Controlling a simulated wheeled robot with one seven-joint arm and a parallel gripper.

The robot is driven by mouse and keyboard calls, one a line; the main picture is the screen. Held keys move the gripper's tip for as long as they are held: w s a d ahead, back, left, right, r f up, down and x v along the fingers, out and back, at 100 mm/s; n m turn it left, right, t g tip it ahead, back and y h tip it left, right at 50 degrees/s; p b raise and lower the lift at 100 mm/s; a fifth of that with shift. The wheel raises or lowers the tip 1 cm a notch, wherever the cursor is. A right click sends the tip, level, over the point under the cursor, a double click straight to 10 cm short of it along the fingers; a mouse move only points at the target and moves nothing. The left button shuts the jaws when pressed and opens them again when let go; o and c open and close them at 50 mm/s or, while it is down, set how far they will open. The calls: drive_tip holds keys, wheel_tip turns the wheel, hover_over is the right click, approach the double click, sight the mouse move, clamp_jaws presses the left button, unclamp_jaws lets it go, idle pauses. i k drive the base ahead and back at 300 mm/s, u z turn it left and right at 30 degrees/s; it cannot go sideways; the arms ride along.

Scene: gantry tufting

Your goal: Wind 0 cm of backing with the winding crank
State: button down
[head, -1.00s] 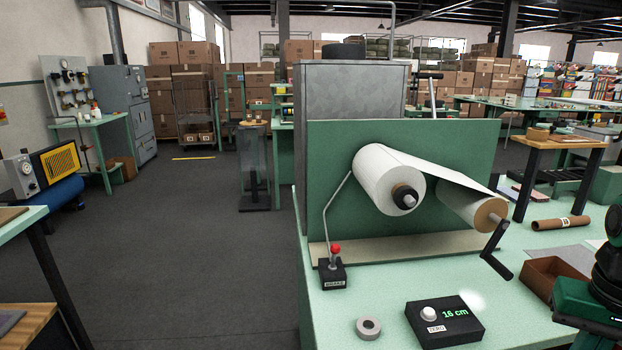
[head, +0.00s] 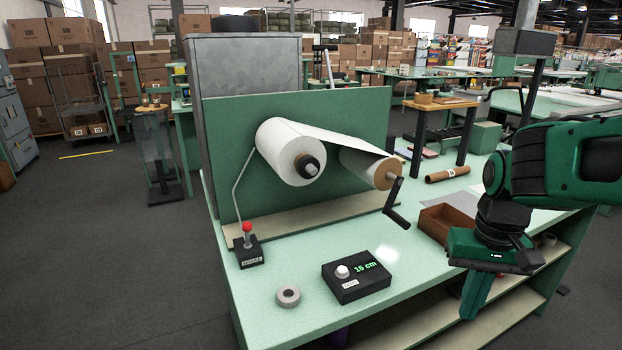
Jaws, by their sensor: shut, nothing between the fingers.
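The winding crank (head: 393,200) is a black handle on the right end of the take-up roll (head: 384,173). White backing (head: 345,146) runs to it from the large supply roll (head: 296,150). Both rolls sit in front of a green upright panel (head: 222,150). A black counter box (head: 357,277) with a white knob (head: 342,271) marked ZERO appears to show 16 cm in green digits. A red-knobbed lever marked BRAKE (head: 248,246) stands at the left. My gripper (head: 472,312) is shut and empty, pointing down right of the counter box, apart from the crank.
A grey tape roll (head: 288,296) lies by the bench's front edge. A brown open tray (head: 447,225) and a cardboard tube (head: 447,174) lie behind my gripper. The green bench top (head: 310,250) is clear between brake and counter. Open floor (head: 100,260) lies left.

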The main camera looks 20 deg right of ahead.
sight(384, 173)
drive_tip(key=z, duration=0.1)
drive_tip(key=k, duration=1.1)
drive_tip(key=z, duration=0.3)
drive_tip(key=i, duration=0.45)
